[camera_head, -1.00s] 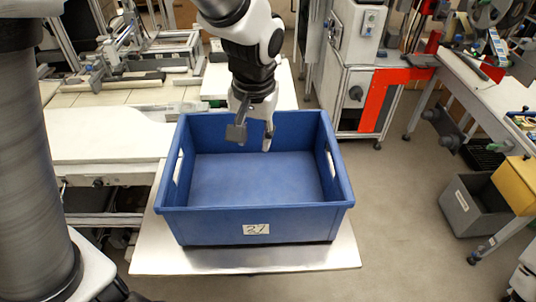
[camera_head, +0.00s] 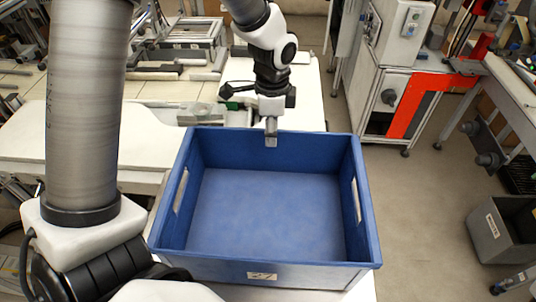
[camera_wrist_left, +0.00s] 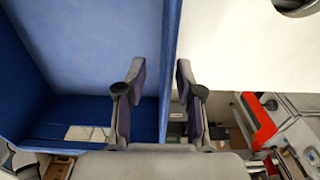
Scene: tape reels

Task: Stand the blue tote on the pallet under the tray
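The blue tote (camera_head: 265,215) is open, empty and upright, with a "27" label on its front wall and cut-out handles in its side walls. It stands on a pale flat board (camera_head: 285,294), mostly hidden beneath it. My left gripper (camera_head: 271,137) points down at the tote's back wall. In the left wrist view the gripper (camera_wrist_left: 160,100) has its fingers apart on either side of a tote wall (camera_wrist_left: 169,75). A gap shows on at least one side, so it is not closed on the wall. My right gripper is out of view. I cannot make out a tray over a pallet.
A white worktable (camera_head: 135,140) with frames and tools stands behind and left of the tote. A white machine with a red panel (camera_head: 432,92) stands back right. A grey bin (camera_head: 503,232) is on the floor at right. Floor between tote and bin is clear.

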